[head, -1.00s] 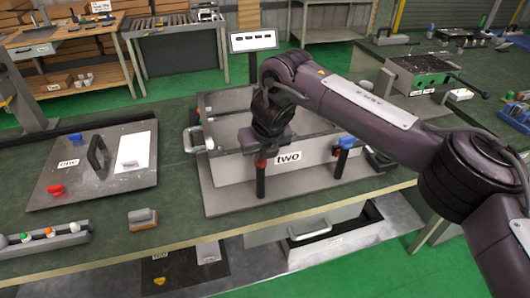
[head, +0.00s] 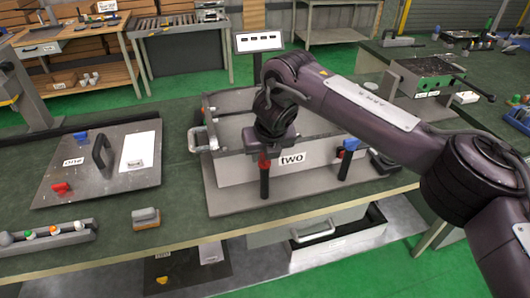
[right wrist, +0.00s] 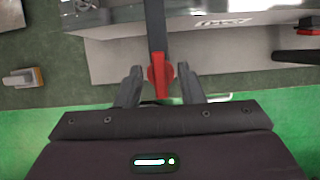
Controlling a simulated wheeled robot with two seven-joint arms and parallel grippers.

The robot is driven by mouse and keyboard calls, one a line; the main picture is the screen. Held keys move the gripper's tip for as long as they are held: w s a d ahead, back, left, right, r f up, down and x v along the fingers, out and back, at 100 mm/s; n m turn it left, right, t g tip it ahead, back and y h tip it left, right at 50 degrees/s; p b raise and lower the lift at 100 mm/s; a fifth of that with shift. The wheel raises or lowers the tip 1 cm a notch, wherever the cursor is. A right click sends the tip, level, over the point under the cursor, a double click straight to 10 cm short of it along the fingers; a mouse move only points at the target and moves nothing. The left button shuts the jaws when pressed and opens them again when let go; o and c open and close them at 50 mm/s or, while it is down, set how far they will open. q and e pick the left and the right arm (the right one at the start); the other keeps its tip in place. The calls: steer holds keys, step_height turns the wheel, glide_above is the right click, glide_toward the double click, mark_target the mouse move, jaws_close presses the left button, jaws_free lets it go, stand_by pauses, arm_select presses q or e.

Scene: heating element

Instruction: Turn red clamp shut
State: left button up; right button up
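The red clamp (head: 264,160) sits at the front left of the grey box labelled two (head: 235,168), above an upright black post. My right gripper (head: 264,148) is directly over it, pointing down. In the right wrist view the red clamp (right wrist: 160,76) lies between the two fingers of my right gripper (right wrist: 160,84). The fingers are apart, with a visible gap on each side of the clamp. A black bar runs from the clamp toward the box. My left gripper is not in view.
A plate labelled one (head: 110,185) with a black handle lies left of the box. A small grey-brown block (head: 146,217) lies near the bench's front edge.

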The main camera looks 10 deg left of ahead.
steer(key=shift+s+d+r, duration=0.1)
steer(key=shift+s+r, duration=0.05)
steer(key=shift+r, duration=0.25)
steer(key=b+v, duration=0.1)
steer(key=v, duration=0.6)
